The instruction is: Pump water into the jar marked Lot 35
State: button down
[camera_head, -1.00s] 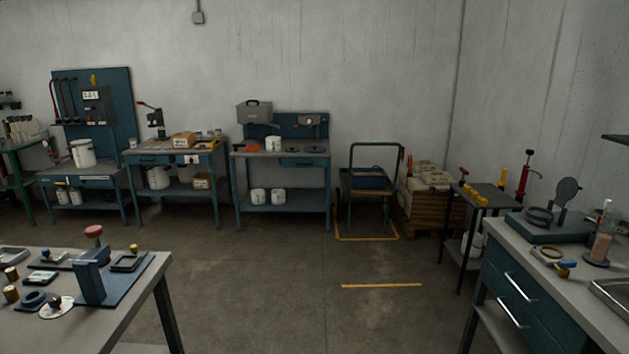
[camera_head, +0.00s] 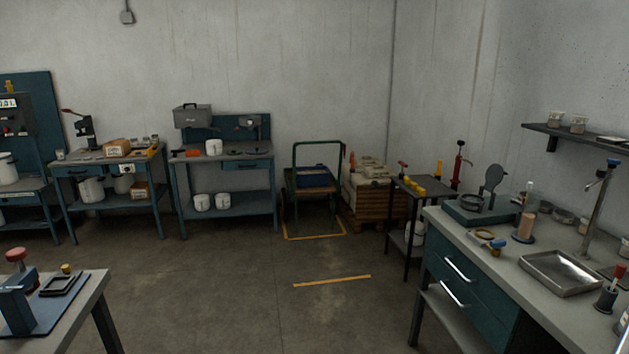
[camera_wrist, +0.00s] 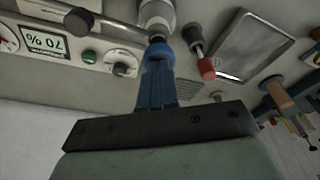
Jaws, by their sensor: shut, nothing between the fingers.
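My gripper (camera_wrist: 157,58) is in the wrist view, its blue fingers together and empty. It points over a bench top, towards a pale rounded fitting (camera_wrist: 157,14); I cannot tell whether they touch. In the head view, small lidded jars (camera_head: 556,118) (camera_head: 578,124) stand on the wall shelf at the right. No lot marking is readable, so I cannot tell which is Lot 35. A tall metal spout with a blue top (camera_head: 598,205) rises behind the right bench's metal tray. A red-handled tool (camera_head: 607,296) stands at that bench's right edge and also shows in the wrist view (camera_wrist: 206,68).
The shallow metal tray (camera_head: 561,273) lies on the right bench (camera_head: 470,236). Open floor (camera_head: 250,310) lies between the left and right benches.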

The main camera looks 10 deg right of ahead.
jog(key=shift+d+v, duration=0.15)
jog(key=shift+v, duration=0.75)
jog(key=shift+d+v, duration=0.15)
jog(key=shift+v, duration=0.75)
jog(key=shift+w, duration=0.25)
